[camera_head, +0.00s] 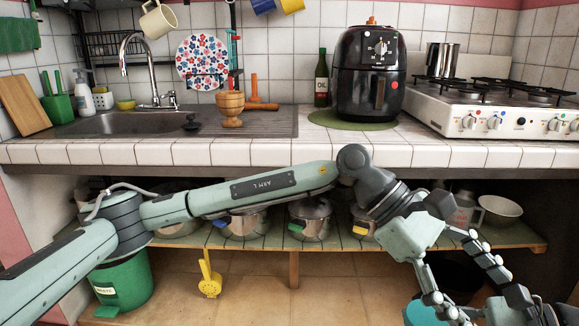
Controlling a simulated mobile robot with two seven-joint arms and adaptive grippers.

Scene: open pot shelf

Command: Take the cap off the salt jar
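I cannot make out a salt jar or its cap for certain. A pale, translucent container (466,212) stands on the lower shelf at the right, partly hidden by my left gripper; I cannot tell if it is the salt jar. My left arm reaches across the front of the shelf. My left gripper (484,302) points down to the lower right with its fingers spread apart, and nothing shows between them. Dark gripper parts at the bottom right corner look like my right gripper (535,308). It is cut off by the frame, and its opening is hidden.
The pot shelf (275,238) holds several lidded pots (311,220) behind my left arm and a white bowl (501,210) at the right. The tiled counter (260,153) overhangs it. A green bin (122,283) and a yellow hanging object (209,276) are below.

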